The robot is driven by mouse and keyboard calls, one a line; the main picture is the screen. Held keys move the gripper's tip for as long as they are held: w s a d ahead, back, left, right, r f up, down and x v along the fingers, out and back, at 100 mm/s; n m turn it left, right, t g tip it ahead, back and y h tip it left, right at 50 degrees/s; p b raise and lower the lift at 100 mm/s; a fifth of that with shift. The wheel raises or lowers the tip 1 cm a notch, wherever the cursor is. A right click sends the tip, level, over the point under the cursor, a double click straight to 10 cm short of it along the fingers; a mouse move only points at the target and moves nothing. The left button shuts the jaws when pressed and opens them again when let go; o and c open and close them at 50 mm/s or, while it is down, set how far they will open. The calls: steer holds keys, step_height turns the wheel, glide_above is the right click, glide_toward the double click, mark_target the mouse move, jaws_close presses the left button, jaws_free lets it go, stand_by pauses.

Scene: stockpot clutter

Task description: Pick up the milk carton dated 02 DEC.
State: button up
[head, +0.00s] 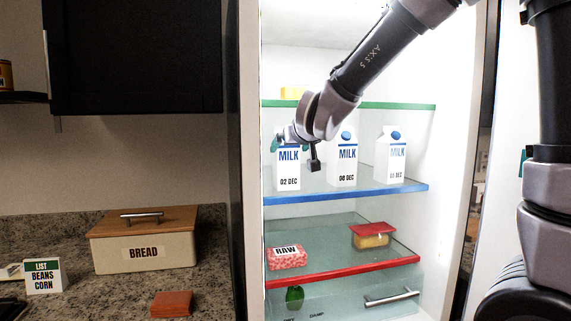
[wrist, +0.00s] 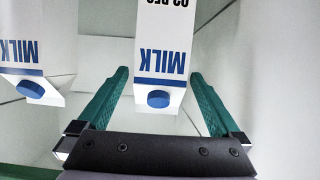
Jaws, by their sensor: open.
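The milk carton dated 02 DEC (head: 288,171) stands upright at the left end of the blue-edged fridge shelf. My gripper (head: 291,143) is at its top, partly covering the carton's upper part in the head view. In the wrist view this carton (wrist: 164,45) appears upside down, with its blue cap and part of its date showing. It lies between the two green fingers of my open gripper (wrist: 159,73), with a visible gap at each side. The fingers do not appear to press on it.
The carton dated 08 DEC (head: 342,164) stands just to the right; a third milk carton (head: 391,158) is farther right, its date hard to read. A green-edged shelf (head: 400,106) is above. A RAW pack (head: 287,258) and red-lidded container (head: 372,236) sit below.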

steer(key=shift+x, duration=2.75)
steer(key=shift+r, duration=0.2)
jaws_close()
